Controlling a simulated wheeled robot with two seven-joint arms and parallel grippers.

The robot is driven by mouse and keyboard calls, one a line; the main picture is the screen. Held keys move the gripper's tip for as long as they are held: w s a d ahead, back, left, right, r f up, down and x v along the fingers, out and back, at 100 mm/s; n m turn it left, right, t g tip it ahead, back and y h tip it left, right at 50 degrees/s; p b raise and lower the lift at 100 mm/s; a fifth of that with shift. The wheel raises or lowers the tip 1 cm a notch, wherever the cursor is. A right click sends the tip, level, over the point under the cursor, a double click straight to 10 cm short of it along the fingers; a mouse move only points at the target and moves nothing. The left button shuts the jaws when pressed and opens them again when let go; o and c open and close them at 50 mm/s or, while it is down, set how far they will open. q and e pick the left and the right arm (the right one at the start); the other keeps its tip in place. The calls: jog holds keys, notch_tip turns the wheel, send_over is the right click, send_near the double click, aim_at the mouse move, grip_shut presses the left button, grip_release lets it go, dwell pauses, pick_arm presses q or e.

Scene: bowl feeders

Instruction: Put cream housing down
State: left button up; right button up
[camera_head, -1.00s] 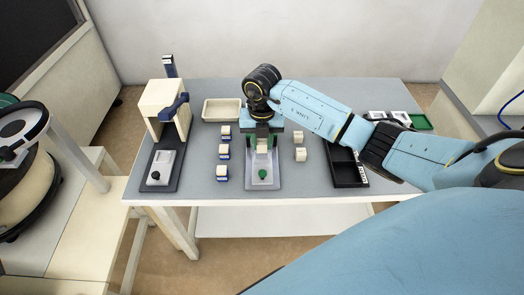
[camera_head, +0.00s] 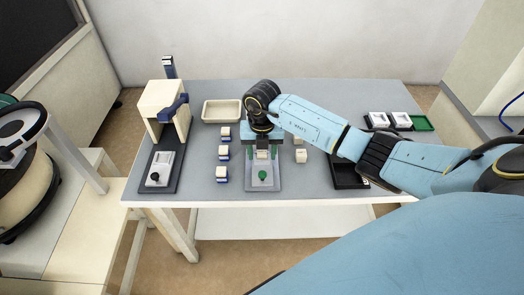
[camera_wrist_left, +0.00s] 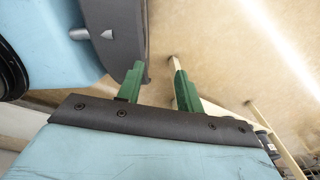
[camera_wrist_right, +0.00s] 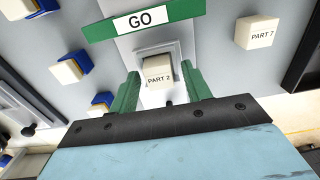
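The cream housing, a block labelled PART 2 (camera_wrist_right: 158,72), sits in a square pale nest (camera_wrist_right: 150,50) on the grey fixture plate (camera_head: 263,180). My right gripper (camera_wrist_right: 160,72) has its green fingers on either side of the block, with a gap on both sides, so it is open. The right gripper (camera_head: 262,155) also shows in the head view, over the middle fixture. My left gripper (camera_wrist_left: 154,68) is open and empty, away from the table, and outside the head view.
A green GO frame (camera_wrist_right: 140,22) stands beyond the nest. Another cream block, PART 7 (camera_wrist_right: 255,33), lies to the right. Several blue-and-cream blocks (camera_head: 223,153) lie left of the fixture. A beige tray (camera_head: 221,111), a cream press (camera_head: 161,103) and a partly hidden black tray (camera_head: 346,173) flank it.

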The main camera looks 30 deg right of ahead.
aim_at(262, 153)
pick_arm(q)
jog(key=shift+d+r, duration=0.1)
pick_arm(e)
jog(key=shift+r, duration=0.1)
pick_arm(q)
jog(key=shift+d+r+p, duration=0.85)
jog(key=shift+d+p, duration=0.1)
jog(key=shift+d, duration=0.05)
pick_arm(e)
notch_tip(262, 153, up, 12)
pick_arm(q)
jog(key=shift+d, duration=0.1)
